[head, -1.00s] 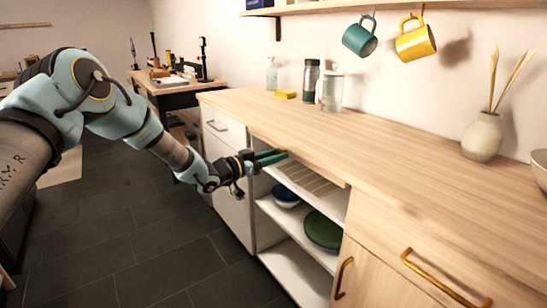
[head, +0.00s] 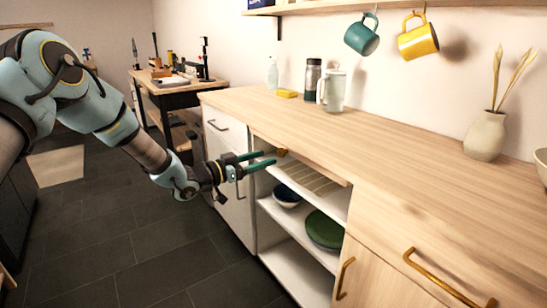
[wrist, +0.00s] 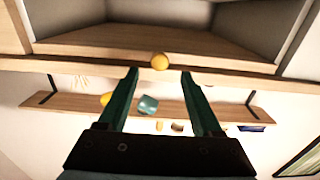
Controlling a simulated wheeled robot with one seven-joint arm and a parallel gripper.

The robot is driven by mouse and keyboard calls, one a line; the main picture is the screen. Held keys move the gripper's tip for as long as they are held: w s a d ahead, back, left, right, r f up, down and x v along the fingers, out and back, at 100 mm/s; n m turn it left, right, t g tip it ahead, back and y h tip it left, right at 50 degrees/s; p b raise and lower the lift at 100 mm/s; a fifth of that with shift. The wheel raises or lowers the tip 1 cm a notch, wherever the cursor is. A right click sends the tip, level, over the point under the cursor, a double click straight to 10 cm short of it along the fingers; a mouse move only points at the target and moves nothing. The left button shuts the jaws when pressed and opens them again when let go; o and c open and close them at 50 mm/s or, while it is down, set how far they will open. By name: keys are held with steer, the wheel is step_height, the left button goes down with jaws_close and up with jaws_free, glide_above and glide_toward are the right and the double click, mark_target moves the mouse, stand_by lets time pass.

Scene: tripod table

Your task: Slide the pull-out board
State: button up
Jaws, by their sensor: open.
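The pull-out board looks to be the pale wooden slatted panel (head: 308,180) in the open bay under the countertop. A small round brass knob (head: 281,152) shows at the countertop's front edge in the head view. In the wrist view, the yellow knob (wrist: 159,61) sits on a wooden front edge, centred between the fingertips and a little beyond them. My gripper (head: 268,158) is open, its green fingers apart, in front of the bay. It also shows in the wrist view (wrist: 159,73), with nothing between its fingers.
Below the panel, white shelves hold a dark blue bowl (head: 286,195) and green plates (head: 324,230). A white drawer front (head: 224,130) stands left of the bay and a wooden door (head: 362,275) right. The dark tiled floor in front is clear.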

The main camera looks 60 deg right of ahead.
steer(key=shift+v, duration=2.35)
steer(key=w+a+n+t+y, duration=0.65)
steer(key=w+a+t, duration=0.45)
steer(key=w+a, duration=0.9)
steer(key=w+a+n+t+y, duration=0.1)
steer(key=w+a+n+y, duration=0.3)
steer(key=a, duration=0.6)
steer(key=s+a+n+y, duration=0.2)
steer(key=a+n+y, duration=0.25)
steer(key=a, duration=1.25)
steer(key=s+a+n+g+y, duration=0.2)
steer(key=s+a+n+g, duration=0.3)
steer(key=s+a, duration=0.9)
step_height(320, 180, up, 14)
steer(key=n+t+p, duration=0.1)
steer(key=p, duration=1.2)
steer(key=shift+w, duration=0.3)
